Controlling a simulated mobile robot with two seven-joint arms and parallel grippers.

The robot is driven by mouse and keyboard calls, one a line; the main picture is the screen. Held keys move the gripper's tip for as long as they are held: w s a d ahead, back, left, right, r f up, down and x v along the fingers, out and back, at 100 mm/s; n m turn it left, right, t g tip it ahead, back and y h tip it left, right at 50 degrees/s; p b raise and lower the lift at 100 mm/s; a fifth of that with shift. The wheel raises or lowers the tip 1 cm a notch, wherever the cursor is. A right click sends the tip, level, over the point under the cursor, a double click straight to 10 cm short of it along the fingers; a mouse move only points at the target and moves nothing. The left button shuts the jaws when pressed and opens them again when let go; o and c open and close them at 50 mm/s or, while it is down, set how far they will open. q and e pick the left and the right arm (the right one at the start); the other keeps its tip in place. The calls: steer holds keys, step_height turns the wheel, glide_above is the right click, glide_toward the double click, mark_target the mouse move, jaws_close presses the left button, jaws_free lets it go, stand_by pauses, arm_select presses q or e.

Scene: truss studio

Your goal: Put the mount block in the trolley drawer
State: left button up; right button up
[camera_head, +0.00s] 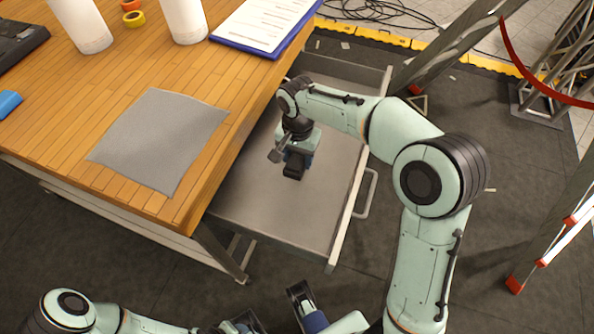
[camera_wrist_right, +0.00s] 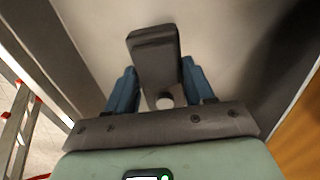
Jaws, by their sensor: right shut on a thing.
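The trolley drawer (camera_head: 262,212) is pulled open beside the wooden worktop, and its pale grey floor is largely bare. My right gripper (camera_head: 294,158) points down inside the drawer's outline and is shut on the dark mount block (camera_head: 294,172). In the right wrist view, the block (camera_wrist_right: 153,45) sticks out from between the blue fingers (camera_wrist_right: 160,90), over the pale floor. I cannot tell whether the block touches the floor. My left arm shows at the bottom edge of the head view; its gripper (camera_head: 240,325) is partly cut off, and its jaw state is unclear.
The worktop (camera_head: 225,95) bears a grey mat (camera_head: 160,138), a blue clipboard (camera_head: 266,22), white cylinders (camera_head: 185,18) and tape rolls (camera_head: 133,18). The drawer's handle (camera_head: 368,194) faces right. A red-footed stand (camera_head: 550,245) is at right. Dark floor lies between.

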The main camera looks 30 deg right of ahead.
mark_target(298, 157)
arm_select(q)
steer(key=shift+w+f+b, duration=0.35)
steer(key=shift+f+b, duration=0.3)
arm_select(e)
step_height(298, 157, down, 7)
steer(key=shift+r, duration=0.1)
steer(key=o, duration=1.1)
arm_select(q)
steer(key=shift+w+a+f, duration=0.1)
arm_select(e)
steer(key=shift+o, duration=0.2)
steer(key=shift+r, duration=0.15)
step_height(298, 157, up, 12)
steer(key=p, duration=0.2)
steer(key=shift+p, duration=0.35)
arm_select(q)
steer(key=shift+s+r, duration=0.35)
steer(key=shift+r, duration=0.3)
steer(key=shift+s+r, duration=0.35)
steer(key=shift+r, duration=0.25)
